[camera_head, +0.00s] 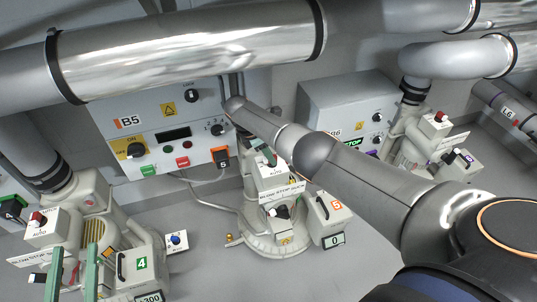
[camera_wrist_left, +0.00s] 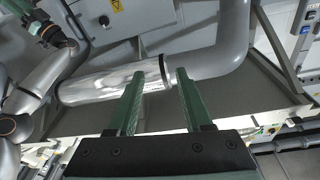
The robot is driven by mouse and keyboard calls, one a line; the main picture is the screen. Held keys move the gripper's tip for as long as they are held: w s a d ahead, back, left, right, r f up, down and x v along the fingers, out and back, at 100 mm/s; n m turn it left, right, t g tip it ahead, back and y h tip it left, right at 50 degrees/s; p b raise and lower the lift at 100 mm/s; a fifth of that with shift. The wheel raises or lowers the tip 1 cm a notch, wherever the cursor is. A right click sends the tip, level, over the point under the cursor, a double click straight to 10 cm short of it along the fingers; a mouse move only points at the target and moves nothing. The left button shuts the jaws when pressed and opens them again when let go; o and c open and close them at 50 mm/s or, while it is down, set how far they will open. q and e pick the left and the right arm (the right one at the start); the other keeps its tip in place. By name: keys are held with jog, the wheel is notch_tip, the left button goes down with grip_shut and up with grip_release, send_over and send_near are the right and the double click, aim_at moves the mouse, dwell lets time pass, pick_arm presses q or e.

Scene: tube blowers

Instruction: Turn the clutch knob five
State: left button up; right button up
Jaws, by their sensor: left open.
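The unit marked with an orange 5 (camera_head: 336,205) stands at the middle of the head view. A black knob (camera_head: 280,211) sits on the unit's low front part; I cannot read its label, so I cannot tell whether it is the clutch knob. My right gripper (camera_head: 266,154) is above the unit's AUTO switch box (camera_head: 272,171), partly hidden by my right arm, and I cannot tell whether it touches the box. My left gripper (camera_head: 74,272) is at the lower left, open and empty, by the unit marked 4 (camera_head: 142,263). Its fingers are apart in the left wrist view (camera_wrist_left: 157,100).
Panel B5 (camera_head: 140,121) with knobs and buttons is on the wall behind. A second panel (camera_head: 350,98) stands to its right, partly hidden by my right arm. A large silver pipe (camera_head: 185,48) crosses above.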

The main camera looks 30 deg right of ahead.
aim_at(265, 158)
jog(key=shift+o, duration=1.3)
jog(key=shift+a, duration=0.1)
jog(key=shift+r, duration=0.15)
jog(key=p+v, duration=0.2)
jog(key=v, duration=0.1)
jog(key=shift+r, duration=0.1)
pick_arm(q)
jog(key=s+f+n+g+y, duration=0.1)
jog(key=s+f+g, duration=0.2)
jog(key=f, duration=0.6)
jog(key=s+f+n+g+y+p, duration=0.1)
jog(key=f+g, duration=0.4)
jog(key=f, duration=0.5)
jog(key=shift+s+n+g+y+p, duration=0.3)
jog(key=shift+s+n+g+y, duration=0.15)
jog(key=shift+s, duration=0.65)
pick_arm(e)
jog(key=v, duration=0.4)
jog(key=shift+a, duration=0.1)
pick_arm(q)
jog(key=shift+a, duration=0.1)
